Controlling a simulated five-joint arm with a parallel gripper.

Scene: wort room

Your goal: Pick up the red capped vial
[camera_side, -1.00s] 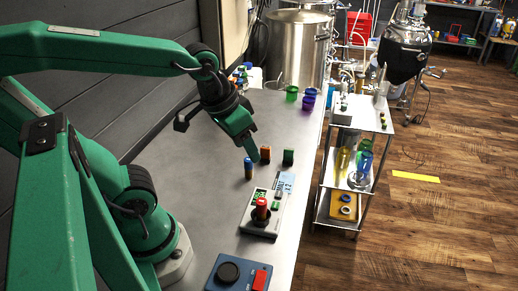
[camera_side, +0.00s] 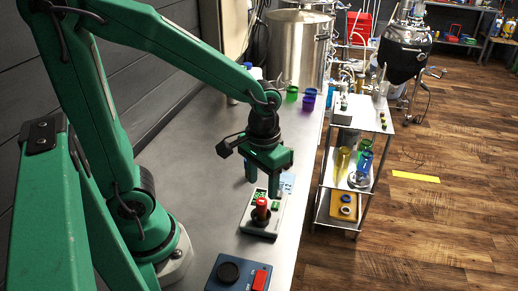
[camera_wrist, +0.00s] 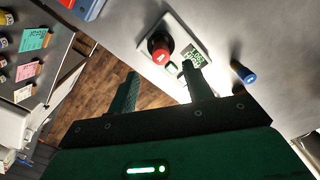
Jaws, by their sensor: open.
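The red capped vial (camera_side: 261,209) stands upright on a pale device with a small display (camera_side: 247,221). In the wrist view the vial (camera_wrist: 158,49) shows from above, its red cap toward me and its body dark. My gripper (camera_side: 262,186) is open and empty, pointing down above and just behind the vial in the side view. In the wrist view my two fingers (camera_wrist: 160,74) are spread, with the vial just beyond the gap between their tips. The fingers do not visibly touch it.
A blue capped vial (camera_wrist: 243,74) stands right of my fingers in the wrist view. A blue box with a black knob and red part (camera_side: 238,273) sits at the bench front. Green and purple cups (camera_side: 308,98) stand farther back. The bench's right edge drops to the floor.

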